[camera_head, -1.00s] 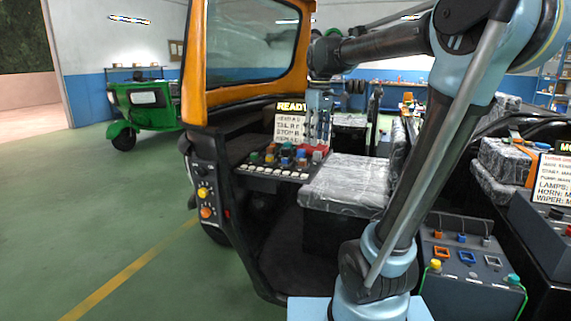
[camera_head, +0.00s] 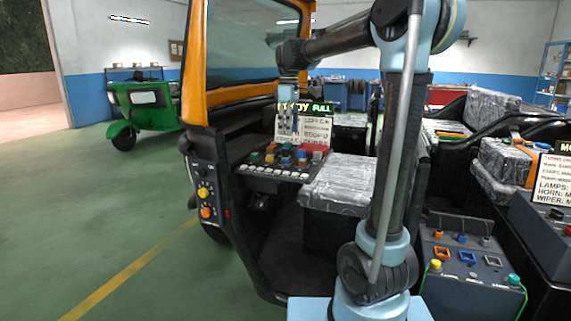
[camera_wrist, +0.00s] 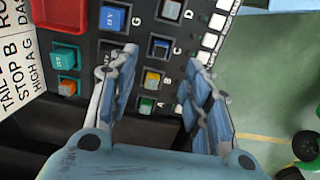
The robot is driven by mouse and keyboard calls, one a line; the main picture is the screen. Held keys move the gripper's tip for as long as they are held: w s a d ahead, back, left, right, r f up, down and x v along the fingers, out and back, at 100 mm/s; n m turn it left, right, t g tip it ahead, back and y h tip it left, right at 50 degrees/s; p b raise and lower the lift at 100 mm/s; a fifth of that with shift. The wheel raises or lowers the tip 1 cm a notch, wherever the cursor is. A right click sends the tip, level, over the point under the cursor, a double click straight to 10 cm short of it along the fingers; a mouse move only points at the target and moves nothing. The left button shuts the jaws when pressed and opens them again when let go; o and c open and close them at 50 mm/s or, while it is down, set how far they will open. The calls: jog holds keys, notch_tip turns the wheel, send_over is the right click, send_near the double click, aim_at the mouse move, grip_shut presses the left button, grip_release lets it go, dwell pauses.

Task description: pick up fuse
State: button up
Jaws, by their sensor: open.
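Several coloured fuses sit in a black dashboard panel (camera_head: 262,169). Which one is the fuse meant cannot be told. My gripper (camera_wrist: 166,66) is open, pointing at the panel, with its fingers on either side of the orange-yellow and blue pieces. Nothing is held. In the head view my gripper (camera_head: 287,132) is above the panel's back part, in front of the sign.
A large red block (camera_wrist: 60,12) and a white lettered sign (camera_wrist: 17,65) stand beside the fuses. A row of white keys (camera_wrist: 209,40) lines the panel edge. A wrapped seat (camera_head: 338,184) is right of the panel; the orange windshield frame (camera_head: 193,60) rises at its left.

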aim_at(288, 157)
notch_tip(288, 157, down, 11)
jog(key=shift+a+f, duration=0.1)
jog(key=shift+f, duration=0.1)
dwell(0.5)
jog(key=shift+c, duration=0.2)
jog(key=c, duration=0.8)
